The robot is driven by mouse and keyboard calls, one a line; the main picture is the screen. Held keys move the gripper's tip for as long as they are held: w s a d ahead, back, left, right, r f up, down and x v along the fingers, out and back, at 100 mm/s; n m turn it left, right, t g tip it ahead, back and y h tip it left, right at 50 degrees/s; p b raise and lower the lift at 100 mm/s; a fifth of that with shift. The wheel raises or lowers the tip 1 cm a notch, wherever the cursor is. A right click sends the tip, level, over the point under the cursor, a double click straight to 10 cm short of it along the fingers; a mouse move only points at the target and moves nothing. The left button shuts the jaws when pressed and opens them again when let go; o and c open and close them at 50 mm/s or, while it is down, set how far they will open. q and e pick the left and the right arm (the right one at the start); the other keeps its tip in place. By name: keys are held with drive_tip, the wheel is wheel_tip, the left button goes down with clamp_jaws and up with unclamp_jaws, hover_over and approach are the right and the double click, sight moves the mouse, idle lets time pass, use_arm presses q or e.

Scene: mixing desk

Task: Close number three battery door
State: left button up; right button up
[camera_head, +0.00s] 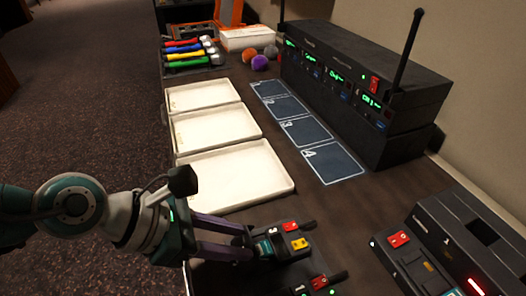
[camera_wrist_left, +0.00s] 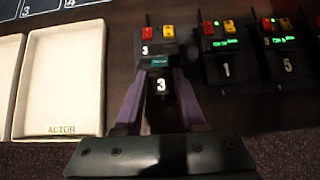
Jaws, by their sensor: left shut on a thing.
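The number three pack (camera_head: 291,243) is a small dark unit with a red and a yellow block on top. It lies at the front of the desk, and its marked body (camera_wrist_left: 146,48) is at the top centre of the left wrist view. The number three battery door (camera_wrist_left: 161,88) hangs open toward me, with a teal battery (camera_wrist_left: 159,63) showing in the opening; the battery also shows in the head view (camera_head: 264,248). My left gripper (camera_head: 256,244) has its purple fingers on either side of the door, shut on it. My right gripper is out of view.
Packs one (camera_wrist_left: 226,68) and five (camera_wrist_left: 288,68) stand right of pack three in the left wrist view. White trays (camera_head: 285,186) line the desk's left side. Numbered squares (camera_head: 336,163) and a black receiver rack (camera_head: 345,80) lie beyond. A charger (camera_head: 470,235) stands at right.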

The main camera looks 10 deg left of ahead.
use_arm(q)
clamp_jaws()
